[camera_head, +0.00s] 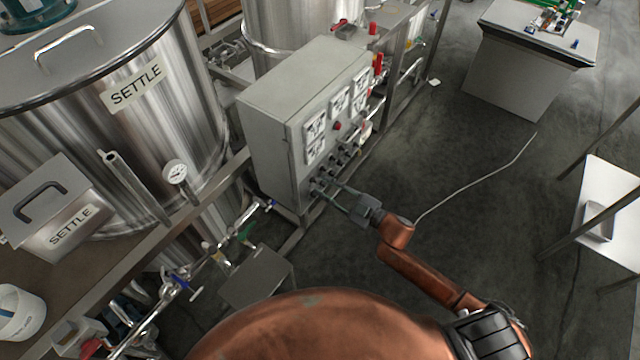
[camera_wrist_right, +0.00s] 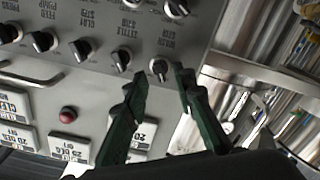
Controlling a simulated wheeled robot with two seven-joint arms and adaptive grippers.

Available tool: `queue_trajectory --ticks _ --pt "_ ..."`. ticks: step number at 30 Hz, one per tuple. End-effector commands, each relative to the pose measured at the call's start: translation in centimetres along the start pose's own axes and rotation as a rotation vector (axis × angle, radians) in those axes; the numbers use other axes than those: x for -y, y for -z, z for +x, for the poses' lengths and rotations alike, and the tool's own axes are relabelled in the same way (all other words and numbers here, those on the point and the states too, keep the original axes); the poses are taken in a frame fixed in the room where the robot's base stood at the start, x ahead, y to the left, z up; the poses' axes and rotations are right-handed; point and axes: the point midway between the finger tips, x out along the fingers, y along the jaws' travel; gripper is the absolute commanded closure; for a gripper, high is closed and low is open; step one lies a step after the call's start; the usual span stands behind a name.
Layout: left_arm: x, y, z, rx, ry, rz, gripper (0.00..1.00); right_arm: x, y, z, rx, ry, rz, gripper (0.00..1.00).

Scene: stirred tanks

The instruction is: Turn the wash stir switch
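A grey control box (camera_head: 262,110) stands between the tanks, with rows of black knobs on its front face. In the right wrist view, the knob that appears to be the wash stir switch (camera_wrist_right: 158,69) is at the end of a row. Its nearby label looks upside down and reads roughly "WASH STIR". My right gripper (camera_wrist_right: 160,82) is open, with one dark green finger on each side of this knob. Whether the fingers touch it I cannot tell. In the head view, the right gripper (camera_head: 333,190) reaches the lower front of the box. My left gripper is not in view.
The settle tank (camera_head: 110,120) stands at left. Several more knobs, a red button (camera_wrist_right: 68,115) and white display plates are near the gripper. Pipes with valves (camera_head: 180,285) run below. The floor (camera_head: 470,180) right of the box is open, with a grey stand (camera_head: 520,85) beyond.

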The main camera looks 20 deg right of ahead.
Motion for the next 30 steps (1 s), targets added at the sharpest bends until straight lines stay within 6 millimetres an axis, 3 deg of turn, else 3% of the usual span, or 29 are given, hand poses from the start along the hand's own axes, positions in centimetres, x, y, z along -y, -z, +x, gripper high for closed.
queue_trajectory --ticks 6,16,26,30 --pt "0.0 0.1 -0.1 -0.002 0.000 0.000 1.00 0.0 -0.1 2.2 0.001 0.000 0.001 0.75" --pt "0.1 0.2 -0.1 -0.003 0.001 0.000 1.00 0.0 -0.1 2.5 0.002 0.000 0.001 0.76" --pt "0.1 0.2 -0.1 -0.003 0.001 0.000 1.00 0.0 -0.1 2.5 0.002 0.000 0.001 0.99" --pt "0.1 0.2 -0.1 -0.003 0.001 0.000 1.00 0.0 -0.1 2.5 0.002 -0.001 0.001 1.00"
